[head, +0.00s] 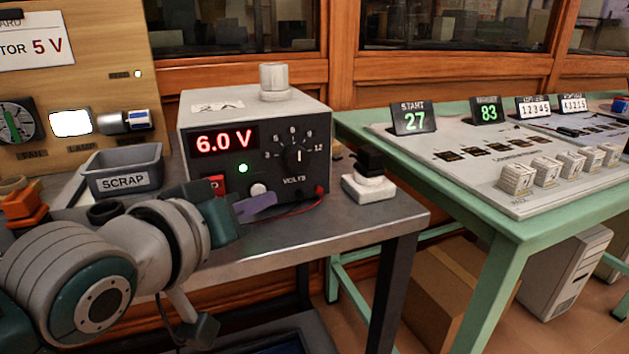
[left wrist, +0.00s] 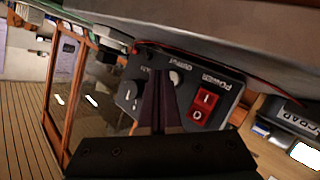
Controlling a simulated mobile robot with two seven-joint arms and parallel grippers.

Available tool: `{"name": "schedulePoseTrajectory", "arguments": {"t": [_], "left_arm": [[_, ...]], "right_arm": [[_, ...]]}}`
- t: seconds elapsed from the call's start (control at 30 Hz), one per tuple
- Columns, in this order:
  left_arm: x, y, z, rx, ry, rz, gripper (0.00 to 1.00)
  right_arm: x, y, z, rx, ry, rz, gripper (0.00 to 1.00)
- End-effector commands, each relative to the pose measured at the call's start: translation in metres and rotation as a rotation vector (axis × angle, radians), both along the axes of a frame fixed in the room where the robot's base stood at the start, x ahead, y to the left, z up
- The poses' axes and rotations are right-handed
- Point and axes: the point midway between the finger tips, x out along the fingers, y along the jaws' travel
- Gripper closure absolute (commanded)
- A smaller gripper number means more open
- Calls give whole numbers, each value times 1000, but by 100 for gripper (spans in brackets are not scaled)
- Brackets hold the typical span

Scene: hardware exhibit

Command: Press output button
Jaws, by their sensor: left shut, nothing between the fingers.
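The power supply (head: 255,130) stands on the grey bench. Its display reads 6.0 V and a green light is lit below it. The white round output button (head: 258,189) is low on its front panel; it also shows in the left wrist view (left wrist: 176,78), upside down, under the label OUTPUT. My left gripper (head: 270,200) is shut and empty, its purple fingers in front of the panel just below the button. In the left wrist view the fingertips (left wrist: 161,75) appear just beside the button. I cannot tell whether they touch it. My right gripper is not in view.
The red power switch (left wrist: 205,103) is close beside the output button. The volts knob (head: 298,157) is above right, and a red lead runs from the panel. A scrap bin (head: 122,170) stands left, and a black-topped white block (head: 368,187) stands right. A green table (head: 502,235) is farther right.

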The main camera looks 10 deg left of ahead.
Motion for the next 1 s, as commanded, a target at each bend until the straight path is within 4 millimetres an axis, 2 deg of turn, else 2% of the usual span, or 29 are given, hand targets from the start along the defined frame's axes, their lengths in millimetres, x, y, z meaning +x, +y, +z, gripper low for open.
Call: {"name": "schedulePoseTrajectory", "arguments": {"t": [1.0], "left_arm": [[8,6,0,1,-1,0,100]], "right_arm": [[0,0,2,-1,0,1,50]]}}
